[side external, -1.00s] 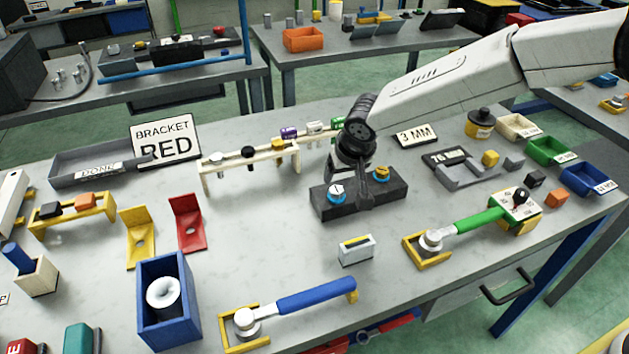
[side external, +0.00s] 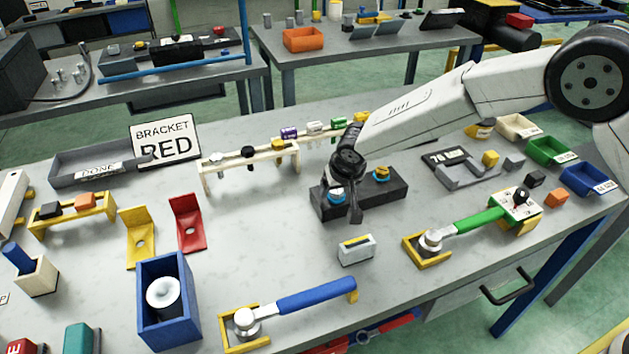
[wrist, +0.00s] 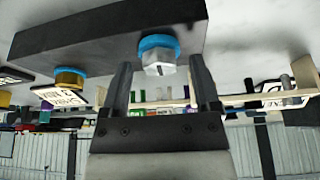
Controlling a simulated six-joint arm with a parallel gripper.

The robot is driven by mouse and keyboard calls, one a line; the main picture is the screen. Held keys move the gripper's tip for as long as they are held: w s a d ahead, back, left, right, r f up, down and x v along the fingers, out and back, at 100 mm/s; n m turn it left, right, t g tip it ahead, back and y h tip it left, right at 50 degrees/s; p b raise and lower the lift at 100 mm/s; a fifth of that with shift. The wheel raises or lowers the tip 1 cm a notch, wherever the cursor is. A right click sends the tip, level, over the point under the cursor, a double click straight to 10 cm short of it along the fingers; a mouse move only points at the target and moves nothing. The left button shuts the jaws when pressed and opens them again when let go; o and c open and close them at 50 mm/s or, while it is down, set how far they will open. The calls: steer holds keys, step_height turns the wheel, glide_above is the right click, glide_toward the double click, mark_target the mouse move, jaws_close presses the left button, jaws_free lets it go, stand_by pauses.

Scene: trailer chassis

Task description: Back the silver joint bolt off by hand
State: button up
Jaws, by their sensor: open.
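The dark joint block (side external: 398,189) lies on the grey bench and carries two bolts on blue washers. The silver bolt (wrist: 158,62) has a hex head and is on the block's left end in the side view, where my gripper largely hides it and its blue washer (side external: 337,196) still shows. The gold bolt (side external: 382,174) is on the right end; it also shows in the wrist view (wrist: 70,78). My gripper (side external: 348,207) points down at the silver bolt. In the wrist view my gripper (wrist: 159,66) is open, one finger on each side of the silver head, with visible gaps.
A small grey box with a yellow strip (side external: 356,249) stands in front of the block. A green-handled wrench (side external: 468,225) lies to the right and a blue-handled wrench (side external: 303,298) at the front. A cream rack (side external: 250,162) stands behind left.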

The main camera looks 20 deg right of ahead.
jaws_close()
steer(key=shift+n+y, duration=0.4)
steer(key=shift+n, duration=0.4)
steer(key=shift+d+n+y, duration=0.25)
steer(key=shift+n+y, duration=0.45)
steer(key=shift+n, duration=1.1)
steer(key=shift+d+f+n+g+y, duration=0.1)
steer(key=shift+n+g+y, duration=0.3)
steer(key=shift+n, duration=0.8)
steer(key=shift+d+f+n+g+y, duration=0.1)
steer(key=shift+n+g+y, duration=0.25)
steer(key=shift+n, duration=1.25)
jaws_free()
steer(key=shift+w+r, duration=0.1)
